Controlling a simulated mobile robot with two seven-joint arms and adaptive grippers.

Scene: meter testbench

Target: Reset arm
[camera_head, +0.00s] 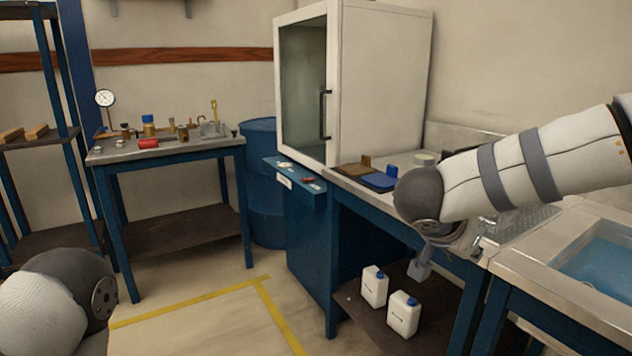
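My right arm (540,160) reaches in from the right, in white padding with grey bands and a dark grey end joint. Beneath that joint, part of my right gripper (422,268) points down in front of the right bench's edge. It is small and partly hidden, so I cannot tell whether it is open or shut. I see nothing held in it. My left arm (60,300) shows only as a white and dark grey link at the bottom left. My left gripper is out of view.
A steel bench (465,180) with a white cabinet (385,85) stands at the right, beside a water basin (610,262). Two white jugs (403,314) sit on its lower shelf. A meter table (170,152) and blue drum (262,200) stand behind. The yellow-marked floor is clear.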

